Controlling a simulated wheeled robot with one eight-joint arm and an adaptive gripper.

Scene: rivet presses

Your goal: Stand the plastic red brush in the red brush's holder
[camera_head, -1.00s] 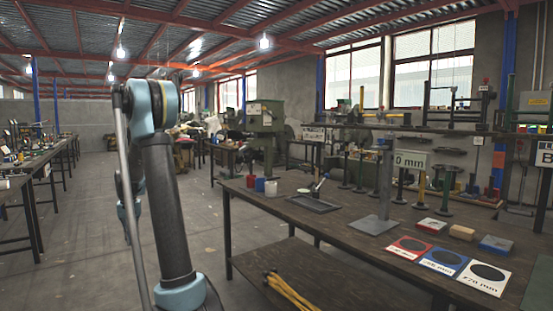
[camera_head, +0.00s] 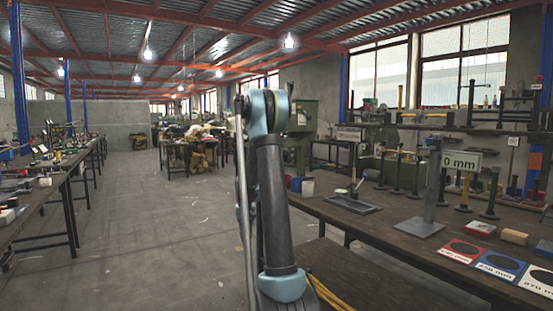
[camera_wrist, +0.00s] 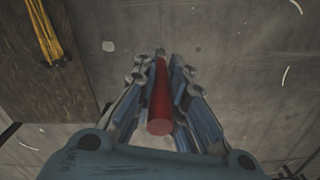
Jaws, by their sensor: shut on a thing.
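In the wrist view my gripper (camera_wrist: 160,72) points down over the grey floor. Its jaws are shut around a red cylinder, the red brush (camera_wrist: 160,105), whose round red end faces the camera. The rest of the brush is partly hidden between the fingers. In the head view my arm stands in front, and the gripper and brush are out of sight. A small red cup (camera_head: 288,181), possibly the red brush's holder, stands on the right-hand table, just right of my arm and well away from the gripper.
Blue (camera_head: 296,184) and white (camera_head: 308,187) cups stand beside the red one. The dark wooden table (camera_head: 345,232) also carries a tray (camera_head: 351,203), a sign stand and size cards. Yellow rods lie on its lower shelf. Another long table (camera_head: 45,205) runs along the left. The aisle floor between is clear.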

